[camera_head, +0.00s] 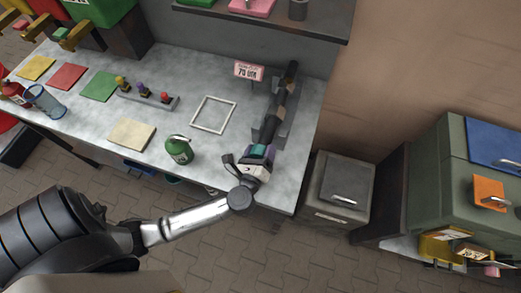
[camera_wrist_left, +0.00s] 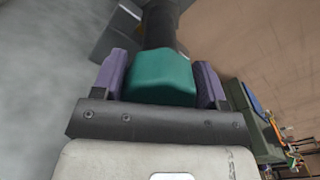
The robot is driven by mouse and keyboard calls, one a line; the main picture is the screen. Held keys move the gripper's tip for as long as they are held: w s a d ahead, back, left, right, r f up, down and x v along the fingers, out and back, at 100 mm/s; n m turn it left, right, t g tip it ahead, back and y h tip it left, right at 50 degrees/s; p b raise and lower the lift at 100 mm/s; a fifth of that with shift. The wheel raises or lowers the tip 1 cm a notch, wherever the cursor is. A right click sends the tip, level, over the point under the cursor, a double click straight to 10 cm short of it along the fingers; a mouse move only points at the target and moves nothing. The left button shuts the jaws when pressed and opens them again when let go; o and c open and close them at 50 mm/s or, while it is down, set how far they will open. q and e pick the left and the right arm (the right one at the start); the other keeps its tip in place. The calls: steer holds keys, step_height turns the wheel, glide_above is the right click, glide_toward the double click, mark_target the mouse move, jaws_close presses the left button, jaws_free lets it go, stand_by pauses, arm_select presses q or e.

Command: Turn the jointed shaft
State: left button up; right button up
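The jointed shaft (camera_head: 279,105) is a dark rod on a grey stand at the right end of the workbench, running from the back toward the front edge. Its near end is a teal block (camera_wrist_left: 160,78), with the dark rod beyond it in the left wrist view. My left gripper (camera_head: 258,154) is at this near end. Its purple finger pads (camera_wrist_left: 161,85) lie against both sides of the teal block, with no clear gap. A small pink and white sign (camera_head: 249,71) with dark lettering stands left of the shaft. My right gripper is not in view.
On the workbench (camera_head: 190,75) are a white square frame (camera_head: 213,114), a green round container (camera_head: 179,149), a rack of coloured knobs (camera_head: 147,95), coloured squares and a mesh cup (camera_head: 45,101). A shelf (camera_head: 265,18) overhangs the back. A grey cabinet (camera_head: 336,188) stands to the right.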

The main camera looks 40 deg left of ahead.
arm_select(q)
steer(key=c, duration=0.5)
